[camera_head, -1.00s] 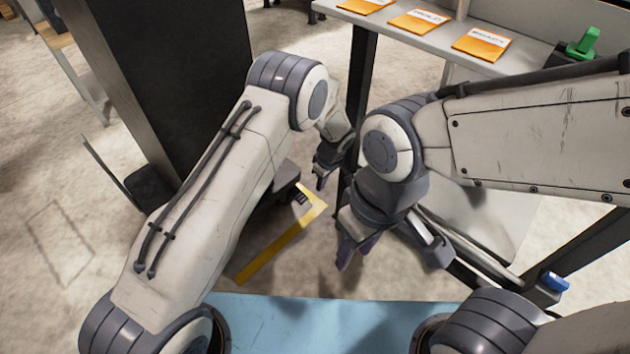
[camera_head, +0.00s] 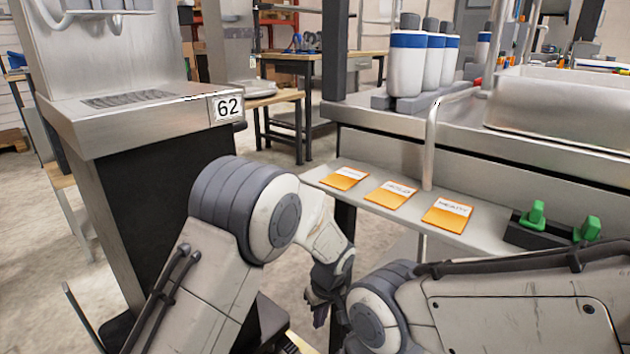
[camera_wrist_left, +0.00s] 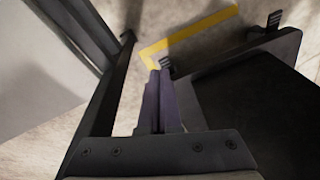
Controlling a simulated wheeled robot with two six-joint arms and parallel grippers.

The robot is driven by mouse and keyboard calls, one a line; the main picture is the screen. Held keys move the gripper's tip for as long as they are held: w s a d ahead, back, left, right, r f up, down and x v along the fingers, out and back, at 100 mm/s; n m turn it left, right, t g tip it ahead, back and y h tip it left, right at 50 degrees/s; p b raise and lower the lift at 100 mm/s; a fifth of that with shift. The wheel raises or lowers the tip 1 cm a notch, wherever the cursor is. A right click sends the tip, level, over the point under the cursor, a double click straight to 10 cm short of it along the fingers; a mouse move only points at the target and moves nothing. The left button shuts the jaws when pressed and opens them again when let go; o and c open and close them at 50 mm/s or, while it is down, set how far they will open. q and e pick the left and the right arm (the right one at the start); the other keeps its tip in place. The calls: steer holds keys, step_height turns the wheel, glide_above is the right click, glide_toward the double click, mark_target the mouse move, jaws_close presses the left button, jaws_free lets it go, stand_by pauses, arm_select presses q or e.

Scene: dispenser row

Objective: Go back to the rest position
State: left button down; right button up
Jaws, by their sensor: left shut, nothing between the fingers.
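My left gripper (camera_head: 318,312) hangs low between my two arms in the head view, fingers down, in front of the counter's near leg. In the left wrist view its dark fingers (camera_wrist_left: 159,82) lie together, shut, with nothing held. They point at the pale floor near a yellow floor line (camera_wrist_left: 195,32). My right arm (camera_head: 520,308) comes in from the right; its gripper is below the picture's edge and hidden.
At right, a counter shelf holds orange cards (camera_head: 394,194) and green-knobbed parts (camera_head: 587,229). White bottles with blue bands (camera_head: 408,62) stand behind. Floor shows between cabinet and counter.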

arm_select(q)
steer(key=s+a+r+m+h+p, duration=0.1)
steer(key=s+r+m+p, duration=0.35)
steer(key=s+r, duration=0.95)
steer(key=s+a+r+m+g+h+p, duration=0.1)
steer(key=s+a+r+m, duration=0.1)
steer(key=s+r+m, duration=0.35)
steer(key=s+a+r+m, duration=0.3)
steer(key=s, duration=0.5)
step_height(320, 180, up, 37)
steer(key=p, duration=3.8)
steer(key=shift+s, duration=0.15)
steer(key=shift+d+r, duration=0.1)
